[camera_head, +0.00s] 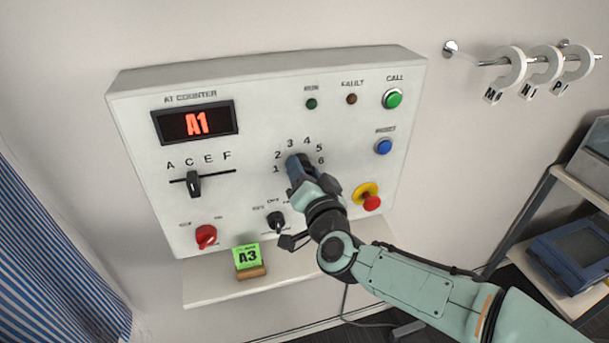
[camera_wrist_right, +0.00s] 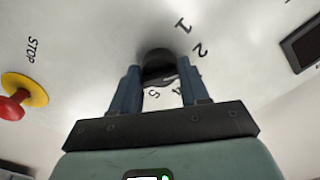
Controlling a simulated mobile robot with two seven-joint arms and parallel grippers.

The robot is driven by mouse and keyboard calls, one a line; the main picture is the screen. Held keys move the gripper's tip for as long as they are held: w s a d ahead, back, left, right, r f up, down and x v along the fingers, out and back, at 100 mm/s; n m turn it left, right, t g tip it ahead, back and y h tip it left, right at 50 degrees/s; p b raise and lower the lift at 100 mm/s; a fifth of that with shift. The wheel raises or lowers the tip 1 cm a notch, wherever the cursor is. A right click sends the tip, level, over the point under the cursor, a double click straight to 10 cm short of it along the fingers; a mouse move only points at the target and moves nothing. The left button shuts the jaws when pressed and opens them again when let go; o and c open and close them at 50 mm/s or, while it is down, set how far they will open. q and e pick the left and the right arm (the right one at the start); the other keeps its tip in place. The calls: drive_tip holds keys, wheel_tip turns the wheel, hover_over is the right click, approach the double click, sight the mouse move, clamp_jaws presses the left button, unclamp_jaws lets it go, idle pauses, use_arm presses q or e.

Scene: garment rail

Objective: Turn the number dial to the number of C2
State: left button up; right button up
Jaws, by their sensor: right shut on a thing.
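The number dial is a dark round knob (camera_wrist_right: 158,60) between my fingers in the wrist view; in the head view my gripper mostly covers it. Numbers 1 to 6 arc around it on the white control panel (camera_head: 265,105). My right gripper (camera_head: 296,165) is shut on the dial, with a blue finger on each side. It also shows in the wrist view (camera_wrist_right: 160,92). Which number the dial points to is hidden. The display (camera_head: 196,123) reads A1 in red. The letter slider (camera_head: 193,184) stands near C on its A, C, E, F track. My left gripper is out of view.
A green card (camera_head: 247,256) reading A3 stands on the shelf (camera_head: 210,287) below the panel. A red knob (camera_head: 206,236), a black switch (camera_head: 276,221) and a red stop button (camera_head: 371,202) surround the dial. A rail with lettered rings (camera_head: 513,68) is at the right.

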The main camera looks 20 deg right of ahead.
idle(0.4)
drive_tip(key=o, duration=1)
drive_tip(key=shift+s, duration=0.1)
drive_tip(key=s, duration=1.3)
drive_tip(key=shift+s+d+b, duration=0.1)
drive_tip(key=shift+d+b, duration=0.15)
drive_tip(key=shift+b, duration=0.1)
